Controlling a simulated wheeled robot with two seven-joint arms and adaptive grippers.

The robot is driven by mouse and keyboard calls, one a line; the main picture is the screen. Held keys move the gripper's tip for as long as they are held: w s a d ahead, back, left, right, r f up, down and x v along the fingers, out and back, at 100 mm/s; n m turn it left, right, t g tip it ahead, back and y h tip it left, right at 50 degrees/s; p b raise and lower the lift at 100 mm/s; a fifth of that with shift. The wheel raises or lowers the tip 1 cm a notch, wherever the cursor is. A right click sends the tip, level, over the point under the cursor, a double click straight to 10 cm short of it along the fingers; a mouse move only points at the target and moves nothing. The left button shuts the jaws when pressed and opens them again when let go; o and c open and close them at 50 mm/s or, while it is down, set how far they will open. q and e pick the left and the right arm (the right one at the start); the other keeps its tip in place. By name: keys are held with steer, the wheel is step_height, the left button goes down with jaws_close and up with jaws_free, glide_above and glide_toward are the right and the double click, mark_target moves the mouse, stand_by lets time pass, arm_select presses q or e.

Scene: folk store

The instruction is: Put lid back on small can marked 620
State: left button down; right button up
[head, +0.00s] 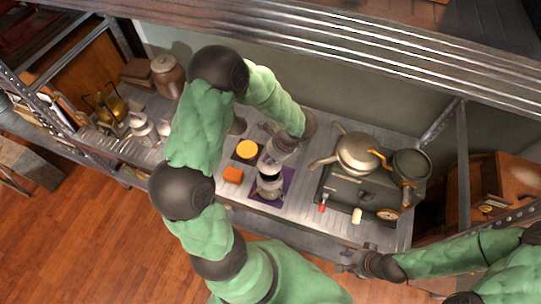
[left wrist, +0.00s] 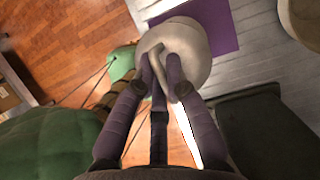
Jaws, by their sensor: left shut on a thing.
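My left gripper (head: 269,170) reaches down over the purple mat (head: 287,184) on the metal shelf. In the left wrist view its dark fingers (left wrist: 162,68) are closed around the loop handle of a round, pale grey lid (left wrist: 196,45). The lid covers what is under it, and the purple mat (left wrist: 224,22) shows beyond it. In the head view a pale round shape (head: 269,188) sits below the fingers; I cannot tell lid from can there, and no 620 mark is readable. My right gripper (head: 350,258) is near the shelf's front edge, away from the mat; its finger opening is unclear.
An orange block (head: 233,174) and a yellow round thing (head: 246,149) lie left of the mat. To the right are a dark case (head: 345,188), a pot (head: 358,153), a frying pan (head: 411,163) and a round dial (head: 387,214). A metal upper shelf (head: 330,52) runs behind and above.

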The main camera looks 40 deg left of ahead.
arm_select(q)
steer(key=shift+f+b, duration=2.05)
steer(key=shift+f, duration=0.75)
steer(key=shift+f+b, duration=0.15)
steer(key=shift+b, duration=0.25)
stand_by(0.6)
steer(key=c, duration=0.7)
jaws_free()
steer(key=shift+r+p, duration=2.65)
steer(key=shift+r, duration=0.9)
